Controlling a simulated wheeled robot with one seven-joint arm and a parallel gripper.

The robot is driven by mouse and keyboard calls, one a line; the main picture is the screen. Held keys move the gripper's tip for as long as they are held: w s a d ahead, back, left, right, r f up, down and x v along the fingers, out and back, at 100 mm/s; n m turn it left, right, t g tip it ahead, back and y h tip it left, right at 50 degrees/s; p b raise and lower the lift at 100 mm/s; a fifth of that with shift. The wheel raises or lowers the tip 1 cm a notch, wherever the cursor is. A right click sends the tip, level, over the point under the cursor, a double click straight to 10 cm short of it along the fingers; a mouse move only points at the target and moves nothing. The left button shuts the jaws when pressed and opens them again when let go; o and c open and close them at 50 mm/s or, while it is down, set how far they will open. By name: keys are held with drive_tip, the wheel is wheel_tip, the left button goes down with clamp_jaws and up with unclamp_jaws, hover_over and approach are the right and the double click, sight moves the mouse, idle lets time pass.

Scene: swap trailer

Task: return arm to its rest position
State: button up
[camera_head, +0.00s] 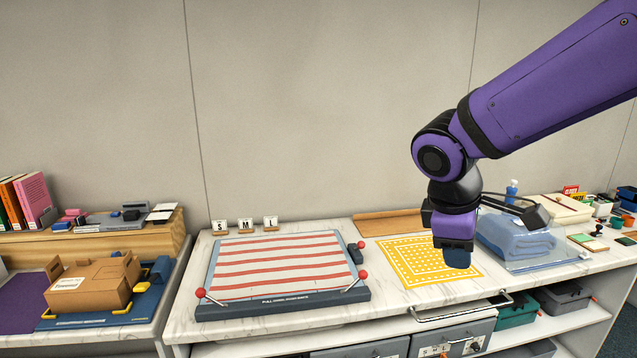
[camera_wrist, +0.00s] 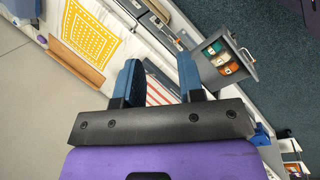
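My purple arm reaches in from the upper right in the head view. My gripper (camera_head: 457,258) points down above the yellow patterned mat (camera_head: 415,262) on the marble counter. The wrist view shows the two blue fingers of my gripper (camera_wrist: 164,78) apart, with nothing held between them. The yellow mat (camera_wrist: 90,33) is at the upper left there. The arm hides part of the mat's right side in the head view.
A red-and-white striped board (camera_head: 280,262) lies left of the mat. A folded blue towel (camera_head: 520,238) lies to the right. An open drawer (camera_wrist: 243,62) with coloured contents projects from the counter. A cardboard box (camera_head: 95,283) stands on the left table.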

drive_tip(key=s+d+r+m+t+y, duration=0.1)
drive_tip(key=s+d+r+m, duration=0.2)
drive_tip(key=s+m, duration=0.3)
drive_tip(key=s+d+r+m+t+y, duration=0.2)
drive_tip(key=s+d+r+m, duration=0.2)
drive_tip(key=s, duration=0.4)
drive_tip(key=shift+d+r+m+t+y, duration=0.2)
drive_tip(key=shift+d+m+t+y, duration=0.1)
drive_tip(key=shift+d+m, duration=0.5)
drive_tip(key=shift+a, duration=0.1)
idle(3.9)
